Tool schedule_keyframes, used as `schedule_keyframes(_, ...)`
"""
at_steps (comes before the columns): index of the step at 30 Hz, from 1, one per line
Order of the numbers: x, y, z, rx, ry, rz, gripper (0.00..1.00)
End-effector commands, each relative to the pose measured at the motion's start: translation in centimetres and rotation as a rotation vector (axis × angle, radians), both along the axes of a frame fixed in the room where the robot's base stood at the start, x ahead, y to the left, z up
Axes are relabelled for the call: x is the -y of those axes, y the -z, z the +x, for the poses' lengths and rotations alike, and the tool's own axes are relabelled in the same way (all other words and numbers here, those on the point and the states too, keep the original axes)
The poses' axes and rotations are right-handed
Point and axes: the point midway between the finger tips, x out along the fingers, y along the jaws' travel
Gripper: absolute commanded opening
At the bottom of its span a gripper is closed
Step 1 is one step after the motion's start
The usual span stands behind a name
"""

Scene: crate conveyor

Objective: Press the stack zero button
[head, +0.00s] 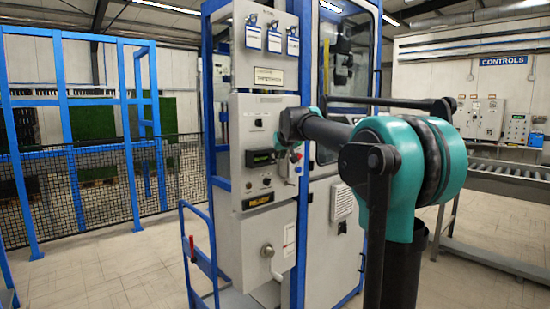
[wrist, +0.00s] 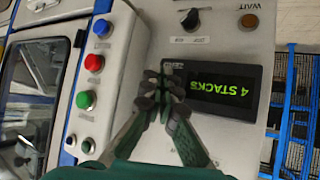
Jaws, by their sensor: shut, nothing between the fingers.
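The grey control panel (head: 243,195) is straight ahead in the head view. Its dark display (wrist: 222,92) shows green text reading "4 STACKS" in the wrist view, and the display also shows in the head view (head: 262,157). My gripper (wrist: 163,84) is shut and empty, with its fingertips close beside the display's end in the wrist view. I cannot tell whether the fingertips touch the panel.
A side box carries blue (wrist: 101,28), red (wrist: 94,63) and green (wrist: 86,99) buttons, close to the fingers. A black knob (wrist: 190,19) and an amber WAIT lamp (wrist: 249,20) are on the panel. A blue rail (head: 200,255) stands before the cabinet; a roller conveyor (head: 500,181) is at right.

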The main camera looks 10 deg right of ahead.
Motion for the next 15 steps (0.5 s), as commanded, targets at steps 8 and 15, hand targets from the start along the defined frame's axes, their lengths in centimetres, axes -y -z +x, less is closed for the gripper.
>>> schedule_keyframes(8, -0.16, 0.00, 0.21, 0.000, 0.000, 0.000, 0.00)
schedule_keyframes(15, -0.32, -0.01, 0.42, 0.000, 0.000, 0.000, 0.00)
